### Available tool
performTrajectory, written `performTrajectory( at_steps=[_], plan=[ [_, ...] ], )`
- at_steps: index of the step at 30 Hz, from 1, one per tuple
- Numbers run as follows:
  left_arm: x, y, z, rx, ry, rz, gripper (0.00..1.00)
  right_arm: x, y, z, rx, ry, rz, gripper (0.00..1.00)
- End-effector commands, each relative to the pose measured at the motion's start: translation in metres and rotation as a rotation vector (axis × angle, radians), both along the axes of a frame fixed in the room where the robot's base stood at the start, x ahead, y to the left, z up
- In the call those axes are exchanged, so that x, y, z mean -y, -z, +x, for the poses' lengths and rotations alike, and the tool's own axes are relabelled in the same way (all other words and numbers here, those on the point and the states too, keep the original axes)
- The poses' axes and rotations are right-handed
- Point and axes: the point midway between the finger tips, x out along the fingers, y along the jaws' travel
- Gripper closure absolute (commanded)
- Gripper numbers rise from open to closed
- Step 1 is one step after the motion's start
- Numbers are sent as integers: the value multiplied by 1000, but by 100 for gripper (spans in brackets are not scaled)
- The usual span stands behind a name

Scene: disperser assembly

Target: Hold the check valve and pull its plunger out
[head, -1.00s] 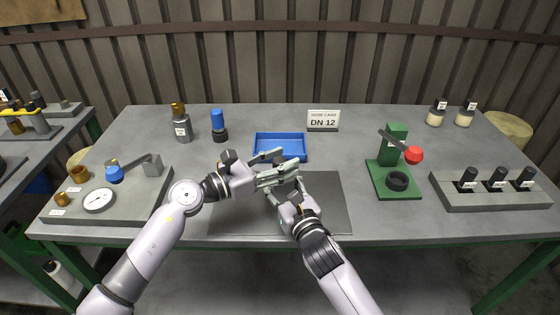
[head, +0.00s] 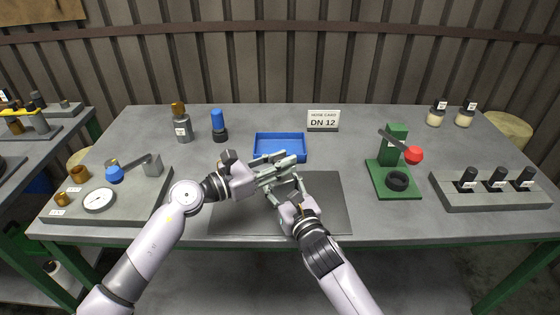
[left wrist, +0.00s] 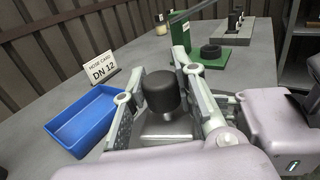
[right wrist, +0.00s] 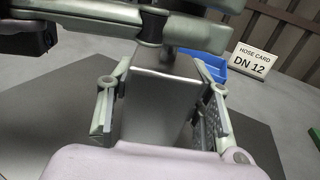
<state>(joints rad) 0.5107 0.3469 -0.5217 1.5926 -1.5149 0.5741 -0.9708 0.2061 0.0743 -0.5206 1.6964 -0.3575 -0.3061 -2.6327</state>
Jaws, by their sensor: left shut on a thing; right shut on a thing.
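The check valve is a grey metal block (right wrist: 160,100) standing roughly upright between the fingers of my right gripper (right wrist: 160,105), which is shut on it. Its black round plunger (left wrist: 160,92) rises from the top of the grey body (left wrist: 167,126), between the fingers of my left gripper (left wrist: 158,75). The left gripper is shut on the plunger from the side. In the head view, my left gripper (head: 276,170) and right gripper (head: 287,190) meet above the dark mat, and their fingers hide most of the valve. I cannot tell whether the plunger has shifted in the body.
A blue tray (head: 280,135) lies just behind the grippers, with the DN 12 card (head: 323,120) beyond. A green press (head: 393,180) with a red knob stands right, and a rack (head: 490,204) with black-topped parts further right. A gauge fixture (head: 130,205) is left. The dark mat (head: 325,215) is otherwise clear.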

Motion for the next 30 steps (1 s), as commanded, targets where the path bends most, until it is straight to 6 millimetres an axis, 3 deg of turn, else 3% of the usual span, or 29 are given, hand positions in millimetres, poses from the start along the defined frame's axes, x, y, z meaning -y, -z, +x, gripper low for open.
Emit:
performTrajectory(
  at_steps=[10,18,26,27,30],
  plan=[
    [-2,-1,1,1,-5,1,100,0,0,0,1,0,-1,100],
    [-2,-32,2,4,-5,-1,100,1,0,0,1,1,-2,100],
    [-2,-33,2,6,-6,-3,100,1,1,0,-1,1,-2,100],
    [-2,-33,2,6,-7,-3,72,1,1,0,-2,1,-1,100],
    [-2,-33,2,4,-6,-3,65,1,1,0,-2,1,-1,100]
  ],
)
